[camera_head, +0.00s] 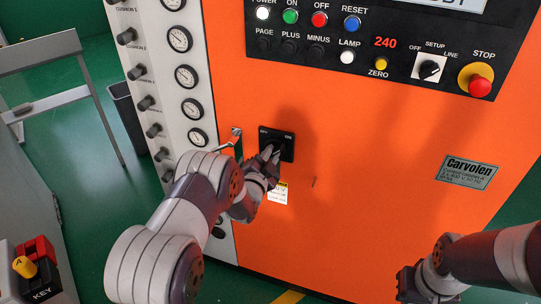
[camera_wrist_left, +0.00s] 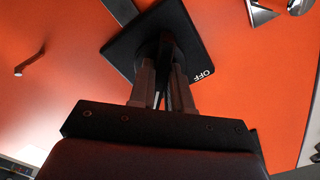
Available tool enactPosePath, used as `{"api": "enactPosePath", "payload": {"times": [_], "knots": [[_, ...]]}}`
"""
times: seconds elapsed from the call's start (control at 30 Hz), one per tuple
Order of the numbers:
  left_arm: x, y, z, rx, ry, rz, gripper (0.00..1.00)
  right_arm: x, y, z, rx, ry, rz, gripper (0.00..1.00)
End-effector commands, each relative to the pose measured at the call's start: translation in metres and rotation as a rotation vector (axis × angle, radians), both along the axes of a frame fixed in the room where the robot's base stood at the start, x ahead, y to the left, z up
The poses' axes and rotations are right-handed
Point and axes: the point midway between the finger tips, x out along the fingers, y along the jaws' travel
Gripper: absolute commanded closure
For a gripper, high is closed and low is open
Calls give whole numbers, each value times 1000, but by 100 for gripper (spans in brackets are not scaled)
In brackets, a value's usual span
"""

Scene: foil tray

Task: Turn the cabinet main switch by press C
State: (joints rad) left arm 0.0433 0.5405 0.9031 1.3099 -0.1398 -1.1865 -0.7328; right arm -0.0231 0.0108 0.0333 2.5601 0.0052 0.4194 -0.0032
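The orange cabinet (camera_head: 360,180) fills the middle of the head view. Its main switch is a black square plate (camera_head: 287,150) with a dark handle, with small white lettering along the plate's top edge. In the left wrist view the plate (camera_wrist_left: 195,45) looks tilted and "OFF" is readable near its lower right corner. My left gripper (camera_head: 270,154) is at the switch. In the left wrist view its two fingers (camera_wrist_left: 163,85) lie close on either side of the dark handle and appear shut on it. My right gripper (camera_head: 412,284) is low at the right, apart from the cabinet controls; its fingers are unclear.
A control panel (camera_head: 385,45) with coloured buttons and a red stop knob (camera_head: 480,86) is above. A white gauge column (camera_head: 185,75) stands left of the switch. A metal latch (camera_head: 236,135) is just beside the switch. A yellow-white label (camera_head: 278,193) sits below it.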

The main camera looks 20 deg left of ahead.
Motion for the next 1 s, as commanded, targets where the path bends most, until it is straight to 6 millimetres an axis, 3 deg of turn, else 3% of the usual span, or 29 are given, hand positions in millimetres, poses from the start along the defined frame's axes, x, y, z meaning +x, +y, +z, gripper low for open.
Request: {"api": "enactPosePath", "payload": {"times": [0.47, 1.0], "knots": [[0, 0, -2, -69, 6, 0, 100, 0, 0, -7, 0, 0, 0, 100], [0, 0, -4, -527, 45, -1, 100, 0, 0, -41, 0, 0, 0, 100]]}}
